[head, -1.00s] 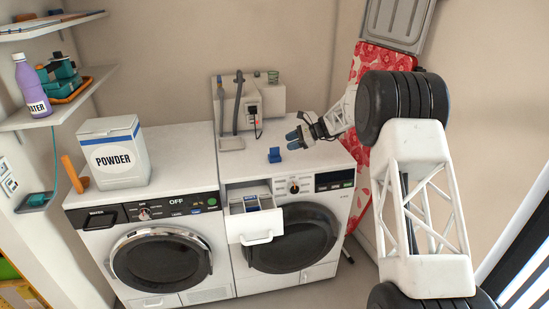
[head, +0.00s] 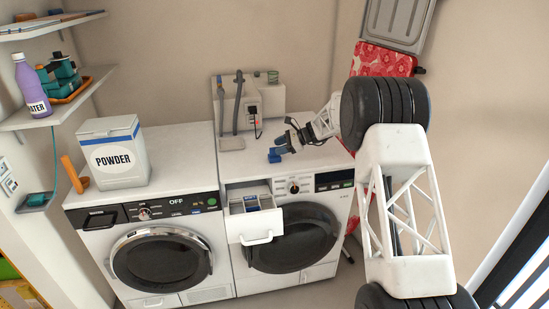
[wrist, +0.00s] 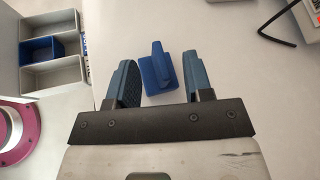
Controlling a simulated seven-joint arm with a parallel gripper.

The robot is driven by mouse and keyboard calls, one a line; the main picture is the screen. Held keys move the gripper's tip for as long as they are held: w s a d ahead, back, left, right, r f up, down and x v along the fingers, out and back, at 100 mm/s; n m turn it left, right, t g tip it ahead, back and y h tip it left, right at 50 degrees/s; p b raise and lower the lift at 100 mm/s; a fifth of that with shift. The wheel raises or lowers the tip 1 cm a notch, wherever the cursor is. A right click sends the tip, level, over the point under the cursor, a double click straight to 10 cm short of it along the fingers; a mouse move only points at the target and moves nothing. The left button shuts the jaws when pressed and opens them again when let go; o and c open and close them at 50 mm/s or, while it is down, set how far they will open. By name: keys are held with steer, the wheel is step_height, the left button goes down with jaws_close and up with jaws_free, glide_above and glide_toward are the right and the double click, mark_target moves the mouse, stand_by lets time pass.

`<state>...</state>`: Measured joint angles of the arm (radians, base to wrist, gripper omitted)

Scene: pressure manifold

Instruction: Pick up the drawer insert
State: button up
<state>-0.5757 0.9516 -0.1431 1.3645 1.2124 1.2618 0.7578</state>
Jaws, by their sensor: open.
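A small blue piece with an upright fin on a flat base, which looks like the drawer insert (head: 274,156), stands on top of the right washing machine. In the wrist view the insert (wrist: 157,78) lies ahead, between the lines of the two fingers and apart from both. My gripper (head: 289,143) is open and empty just beside it, above the machine top; its blue-grey fingers (wrist: 162,83) point towards the insert. The pulled-out white drawer (head: 263,237) holds a blue compartment (wrist: 42,48) between grey ones, left in the wrist view.
A white box with hoses (head: 263,104) stands at the back of the machine top. A powder box (head: 113,153) stands on the left machine. A black cable (wrist: 277,22) lies at upper right in the wrist view. The machine top around the insert is mostly clear.

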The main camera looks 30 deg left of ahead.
steer(key=shift+s+a+f, duration=0.2)
steer(key=shift+a, duration=0.15)
stand_by(0.3)
jaws_close()
